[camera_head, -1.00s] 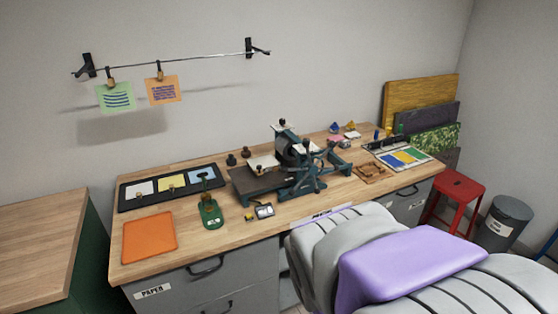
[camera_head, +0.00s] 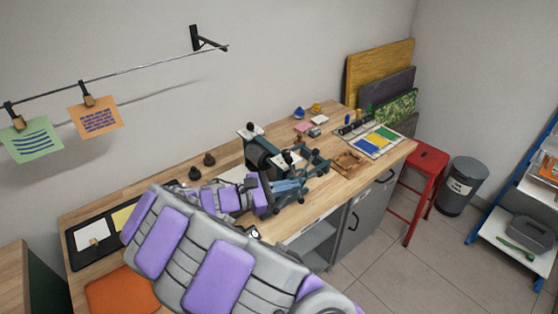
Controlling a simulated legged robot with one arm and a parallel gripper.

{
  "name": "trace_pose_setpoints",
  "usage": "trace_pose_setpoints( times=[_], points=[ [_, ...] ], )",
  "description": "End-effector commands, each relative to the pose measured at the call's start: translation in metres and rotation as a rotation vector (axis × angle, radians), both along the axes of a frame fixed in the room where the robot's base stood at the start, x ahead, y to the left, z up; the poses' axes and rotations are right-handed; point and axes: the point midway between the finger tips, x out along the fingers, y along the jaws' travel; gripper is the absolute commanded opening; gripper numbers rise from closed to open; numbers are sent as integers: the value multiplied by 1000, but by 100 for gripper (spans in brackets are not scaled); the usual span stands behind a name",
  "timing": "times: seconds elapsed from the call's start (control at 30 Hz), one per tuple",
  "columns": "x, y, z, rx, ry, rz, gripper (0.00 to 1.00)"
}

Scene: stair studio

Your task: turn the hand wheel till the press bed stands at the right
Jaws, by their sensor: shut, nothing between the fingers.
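The etching press (camera_head: 262,156) stands on the wooden bench, with a dark drum and teal frame. Its hand wheel (camera_head: 291,188) shows as teal spokes at the front right of the press. The press bed is mostly hidden behind my arm; it was at the left of the drum in the earlier view. My gripper (camera_head: 274,190) is at the end of my grey and purple arm, close beside the hand wheel. It is shut and empty. I cannot tell whether it touches a spoke.
A paint tray (camera_head: 378,142) and a wooden frame (camera_head: 349,164) lie right of the press. A red stool (camera_head: 425,162) and a grey bin (camera_head: 463,185) stand right of the bench. The floor in front is clear.

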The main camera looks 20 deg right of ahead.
Motion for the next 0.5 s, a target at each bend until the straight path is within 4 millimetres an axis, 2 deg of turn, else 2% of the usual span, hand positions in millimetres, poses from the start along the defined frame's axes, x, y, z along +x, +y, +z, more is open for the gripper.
trace_pose_setpoints(
  times=[0.03, 0.1, 0.2, 0.3, 0.4, 0.5],
  points=[
    [16, 19, -5, -38, 45, 64, 0],
    [34, 41, -14, -88, 99, 141, 0],
    [53, 71, -28, -144, 161, 236, 0],
    [63, 94, -40, -186, 207, 303, 0],
    [69, 105, -47, -208, 230, 342, 0],
    [73, 107, -50, -215, 241, 360, 0]
  ],
)
